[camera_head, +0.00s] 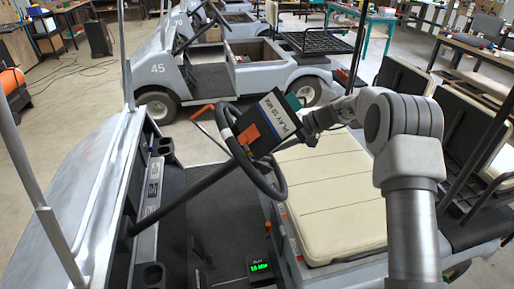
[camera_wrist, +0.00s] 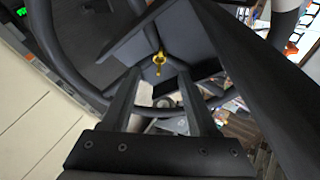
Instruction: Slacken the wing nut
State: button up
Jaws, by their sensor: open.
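The wing nut (camera_wrist: 159,60) is small and yellow. It shows in the wrist view on a dark grey bracket (camera_wrist: 200,45) beside the steering wheel; in the head view it is hidden. My gripper (camera_wrist: 158,74) is open. The wing nut appears between and a little beyond its two dark fingertips, with clear space on either side; I cannot tell the exact depth gap. In the head view my gripper (camera_head: 304,128) is at the right side of a dark plate labelled "PLAY 10 MIN" (camera_head: 279,114), by the steering wheel (camera_head: 278,190).
The cart's cream seat (camera_head: 330,190) lies under my arm. A green-lit display (camera_head: 260,267) stands on the cart floor. The wheel rim and the slanted dark plate crowd my gripper. Another cart, marked 45 (camera_head: 158,69), stands behind.

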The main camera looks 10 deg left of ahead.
jog(key=x, duration=0.6)
jog(key=shift+a+f+p, duration=0.25)
jog(key=shift+a+p, duration=0.05)
jog(key=shift+p, duration=0.1)
grip_shut()
